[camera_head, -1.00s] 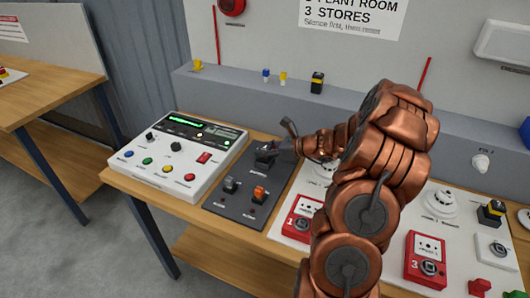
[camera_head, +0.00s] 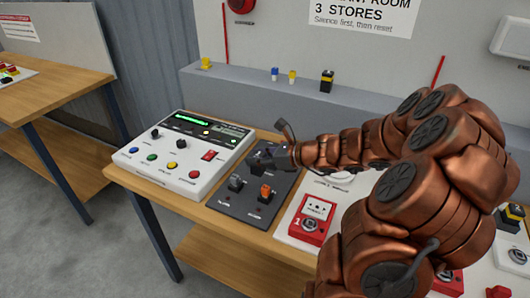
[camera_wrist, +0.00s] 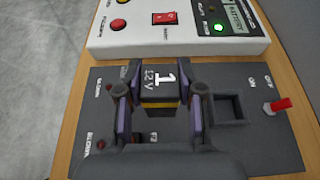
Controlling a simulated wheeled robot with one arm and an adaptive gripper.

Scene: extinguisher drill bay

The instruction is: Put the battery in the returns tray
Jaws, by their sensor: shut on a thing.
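The battery (camera_wrist: 158,85) is a dark block with a white "1 12V" label and a yellow band, seen in the wrist view. My gripper (camera_wrist: 158,112) has a finger on each side of it and is shut on it. The battery is over the dark switch panel (camera_wrist: 90,85), left of an empty square socket (camera_wrist: 226,110); its height above the panel is hard to tell. In the head view my gripper (camera_head: 270,158) is at the far end of that panel, and the battery is mostly hidden by it. No returns tray can be made out.
A white control panel (camera_head: 180,155) with coloured buttons stands left of the switch panel. A red call point (camera_head: 312,220) is to the right. A grey ledge behind holds a black-and-yellow block (camera_head: 327,80) and small items. A red toggle (camera_wrist: 282,104) sticks up near the socket.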

